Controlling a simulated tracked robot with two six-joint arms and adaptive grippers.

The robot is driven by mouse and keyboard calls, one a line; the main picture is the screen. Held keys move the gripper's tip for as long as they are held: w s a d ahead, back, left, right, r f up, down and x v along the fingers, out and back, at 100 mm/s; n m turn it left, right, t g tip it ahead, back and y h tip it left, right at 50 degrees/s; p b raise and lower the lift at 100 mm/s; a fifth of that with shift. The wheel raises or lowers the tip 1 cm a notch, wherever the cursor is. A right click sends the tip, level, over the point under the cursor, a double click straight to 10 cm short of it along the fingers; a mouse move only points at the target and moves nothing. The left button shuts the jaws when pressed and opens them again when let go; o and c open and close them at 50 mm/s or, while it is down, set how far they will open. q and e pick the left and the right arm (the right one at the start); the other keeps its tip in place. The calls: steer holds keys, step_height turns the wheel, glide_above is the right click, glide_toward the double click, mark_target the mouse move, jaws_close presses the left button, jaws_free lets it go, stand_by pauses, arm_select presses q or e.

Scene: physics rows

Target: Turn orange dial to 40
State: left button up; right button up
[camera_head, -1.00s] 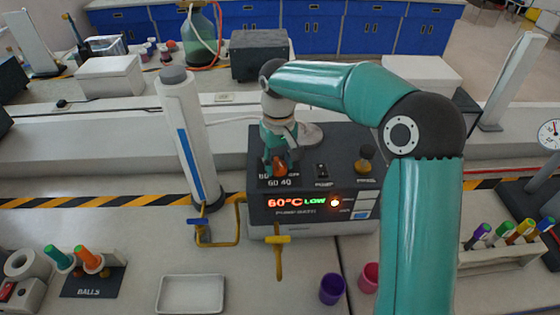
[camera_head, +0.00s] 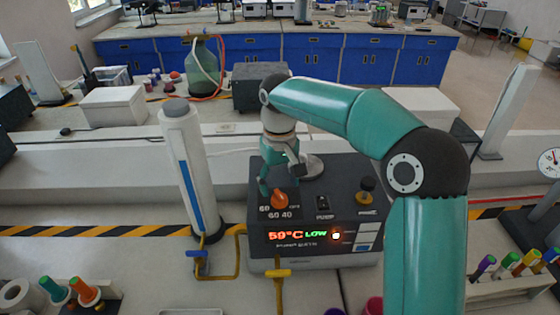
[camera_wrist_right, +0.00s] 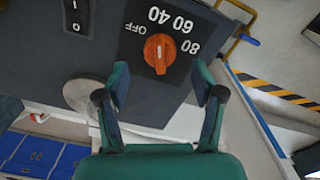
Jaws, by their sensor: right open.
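The orange dial (camera_head: 279,198) sits on the left of the dark pump bath's top (camera_head: 339,187). In the right wrist view the dial (camera_wrist_right: 158,54) has the marks OFF, 40, 60 and 80 around it; I cannot tell surely which mark it points to. My right gripper (camera_head: 278,182) is open and empty just behind the dial. In the wrist view its two fingers (camera_wrist_right: 161,88) stand apart, short of the dial and not touching it. The bath's display (camera_head: 297,236) reads 59°C LOW. My left gripper is not in view.
A white cylinder (camera_head: 190,165) stands left of the bath. A yellow pipe with a blue-handled valve (camera_head: 197,254) and a yellow-handled valve (camera_head: 278,274) are in front. Tube racks stand at both sides.

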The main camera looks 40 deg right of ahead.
mark_target(280, 194)
step_height(280, 194, up, 8)
steer(key=shift+f, duration=0.15)
stand_by(0.6)
